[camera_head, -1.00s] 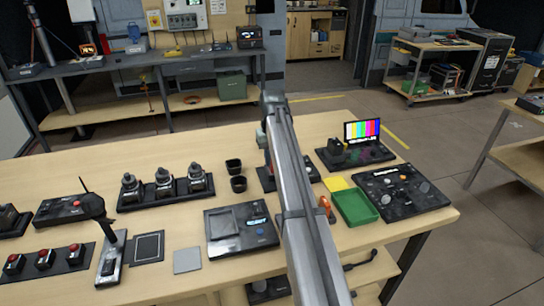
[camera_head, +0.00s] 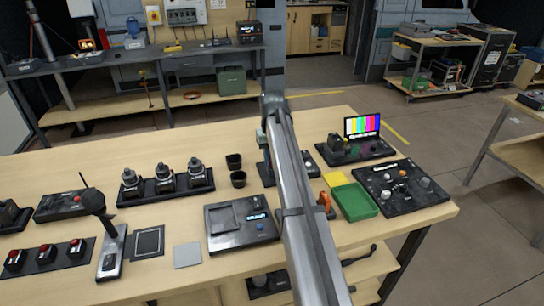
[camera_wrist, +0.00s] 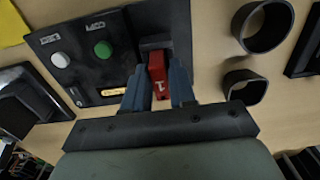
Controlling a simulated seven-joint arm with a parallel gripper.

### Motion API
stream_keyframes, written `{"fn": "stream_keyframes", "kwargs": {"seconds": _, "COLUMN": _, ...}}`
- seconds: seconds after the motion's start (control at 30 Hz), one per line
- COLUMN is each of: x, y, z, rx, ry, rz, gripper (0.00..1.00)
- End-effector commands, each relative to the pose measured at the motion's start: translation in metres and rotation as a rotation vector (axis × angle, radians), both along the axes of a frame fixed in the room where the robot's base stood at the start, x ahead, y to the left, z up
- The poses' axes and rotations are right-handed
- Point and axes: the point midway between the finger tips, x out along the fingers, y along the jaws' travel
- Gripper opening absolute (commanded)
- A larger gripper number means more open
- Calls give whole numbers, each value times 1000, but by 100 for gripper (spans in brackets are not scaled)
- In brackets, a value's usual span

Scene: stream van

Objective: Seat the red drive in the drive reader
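The red drive (camera_wrist: 158,75) is between the two blue fingers of my gripper (camera_wrist: 159,88) in the wrist view. The fingers look closed on its sides. The drive's far end is at the dark slot block of the drive reader (camera_wrist: 119,70), a black panel with a green and a white button and a small amber display. I cannot tell how deep the drive sits in the slot. In the head view part of the reader (camera_head: 311,168) shows beside my arm, which hides the drive and my gripper.
Two black cups (camera_head: 238,179) stand left of the reader. A green tray (camera_head: 355,203), a yellow pad (camera_head: 335,179) and a black control panel (camera_head: 402,188) lie to the right. A black device with a screen (camera_head: 241,223) is in front. The table's back left is clear.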

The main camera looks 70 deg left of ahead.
Motion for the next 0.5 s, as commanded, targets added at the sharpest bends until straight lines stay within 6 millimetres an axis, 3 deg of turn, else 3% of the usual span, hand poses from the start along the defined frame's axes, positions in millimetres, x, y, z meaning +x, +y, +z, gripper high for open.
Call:
{"fn": "stream_keyframes", "kwargs": {"seconds": 0.23, "x": 0, "y": 0, "z": 0, "rx": 0, "ry": 0, "rz": 0, "gripper": 50}}
{"fn": "stream_keyframes", "kwargs": {"seconds": 0.5, "x": 0, "y": 0, "z": 1, "rx": 0, "ry": 0, "rz": 0, "gripper": 51}}
